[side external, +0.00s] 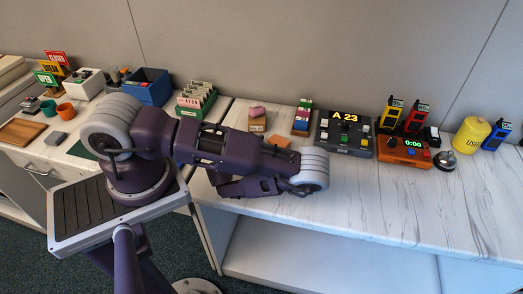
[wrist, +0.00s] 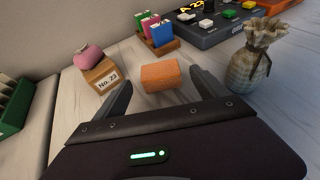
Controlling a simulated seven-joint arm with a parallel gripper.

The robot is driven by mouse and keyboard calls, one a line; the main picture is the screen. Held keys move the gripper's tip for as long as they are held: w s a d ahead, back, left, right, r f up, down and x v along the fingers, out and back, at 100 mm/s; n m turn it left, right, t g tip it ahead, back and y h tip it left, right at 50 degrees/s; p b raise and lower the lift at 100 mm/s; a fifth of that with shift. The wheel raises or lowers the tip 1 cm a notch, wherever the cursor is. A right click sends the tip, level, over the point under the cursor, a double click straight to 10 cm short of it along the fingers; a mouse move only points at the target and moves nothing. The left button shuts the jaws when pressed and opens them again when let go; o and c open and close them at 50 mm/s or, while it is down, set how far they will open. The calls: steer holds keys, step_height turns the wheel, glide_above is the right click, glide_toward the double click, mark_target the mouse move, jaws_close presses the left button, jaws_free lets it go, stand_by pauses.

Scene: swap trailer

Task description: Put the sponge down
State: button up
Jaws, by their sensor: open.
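The sponge, an orange block (wrist: 160,77), appears to lie on the pale marbled counter (wrist: 212,58) in the wrist view. It also shows in the side view (side external: 278,141), just beyond my arm. My gripper (wrist: 161,86) is open, with one finger on each side of the sponge and visible gaps between them. In the side view my arm hides most of the gripper.
A wooden block marked No. 23 (wrist: 102,78) with a pink lump (wrist: 88,56) on top stands left of the sponge. A tied sack (wrist: 254,64) stands to the right. A colored card rack (wrist: 157,34) and dark console (side external: 343,134) lie behind. The front right counter is clear.

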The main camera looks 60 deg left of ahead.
steer(key=v, duration=0.7)
steer(key=s+a+r+n+g+y, duration=0.1)
steer(key=a+r+n+y, duration=0.1)
steer(key=r+n+y, duration=0.35)
steer(key=a+r+n+g+y, duration=0.2)
steer(key=a+r, duration=0.1)
steer(key=r, duration=0.6)
steer(key=s+a+r+n+g+y, duration=0.1)
steer(key=a+r+n+y, duration=0.1)
steer(key=r+n+y, duration=0.35)
steer(key=s+a+r+n+g+h, duration=0.1)
steer(key=s+r+n+g+h, duration=0.1)
steer(key=s+r+n+g, duration=0.7)
steer(key=s+d+f+n+g+h, duration=0.3)
steer(key=s+d+n+h, duration=0.2)
steer(key=s+h, duration=0.3)
steer(key=w+d+r+n+t+h, duration=0.1)
steer(key=d+r+n+t+h, duration=0.1)
steer(key=d, duration=0.5)
steer(key=w+d+r+n+t+h, duration=0.2)
steer(key=d+r+t+h, duration=0.3)
steer(key=d+t+h, duration=0.1)
steer(key=shift+d+t, duration=0.5)
steer(key=shift+d, duration=0.7)
steer(key=shift+w, duration=0.15)
